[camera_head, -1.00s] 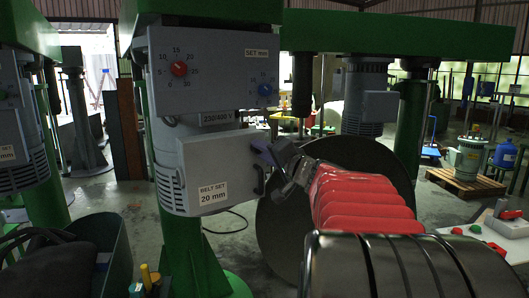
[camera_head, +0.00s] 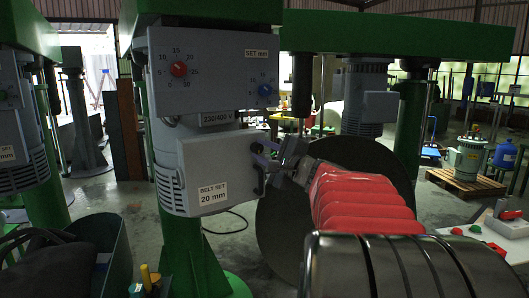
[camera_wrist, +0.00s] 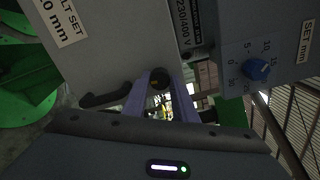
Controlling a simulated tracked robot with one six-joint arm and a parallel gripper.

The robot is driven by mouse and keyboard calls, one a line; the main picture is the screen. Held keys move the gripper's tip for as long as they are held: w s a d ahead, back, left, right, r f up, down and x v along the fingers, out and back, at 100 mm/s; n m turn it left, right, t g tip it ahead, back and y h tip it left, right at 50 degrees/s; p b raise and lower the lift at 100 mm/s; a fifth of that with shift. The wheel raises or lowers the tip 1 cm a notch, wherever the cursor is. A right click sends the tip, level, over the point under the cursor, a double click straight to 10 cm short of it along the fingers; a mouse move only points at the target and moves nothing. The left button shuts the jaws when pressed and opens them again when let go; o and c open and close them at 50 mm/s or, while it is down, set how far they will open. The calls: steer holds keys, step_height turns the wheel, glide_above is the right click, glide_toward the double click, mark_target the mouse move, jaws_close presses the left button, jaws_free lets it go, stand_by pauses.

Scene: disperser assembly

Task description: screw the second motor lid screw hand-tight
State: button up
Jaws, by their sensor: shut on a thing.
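The motor lid (camera_head: 220,168) is a grey box cover labelled BELT SET 20 mm, closed on the motor housing. It fills the upper left of the wrist view (camera_wrist: 105,45). My gripper (camera_head: 262,152) is at the lid's upper right edge, its purple fingers pointing at it. In the wrist view the fingers (camera_wrist: 160,88) close around a dark round screw head (camera_wrist: 158,77) near the lid edge. The screw's shaft and how far it sits in are hidden. A black handle (camera_wrist: 106,96) is beside the fingers on the lid.
Above the lid is a control box with a red knob (camera_head: 179,69) and a blue knob (camera_head: 265,89). A large dark disc (camera_head: 345,165) stands behind my arm. A dark green bin (camera_head: 98,235) is at the lower left.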

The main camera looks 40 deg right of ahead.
steer(key=m, duration=0.4)
steer(key=shift+f+m, duration=0.2)
steer(key=shift+m, duration=0.2)
steer(key=m, duration=0.4)
steer(key=shift+d+m, duration=0.1)
steer(key=shift+m, duration=0.3)
steer(key=o, duration=1)
steer(key=shift+r, duration=0.15)
steer(key=shift+o, duration=0.2)
steer(key=shift+s+r, duration=0.1)
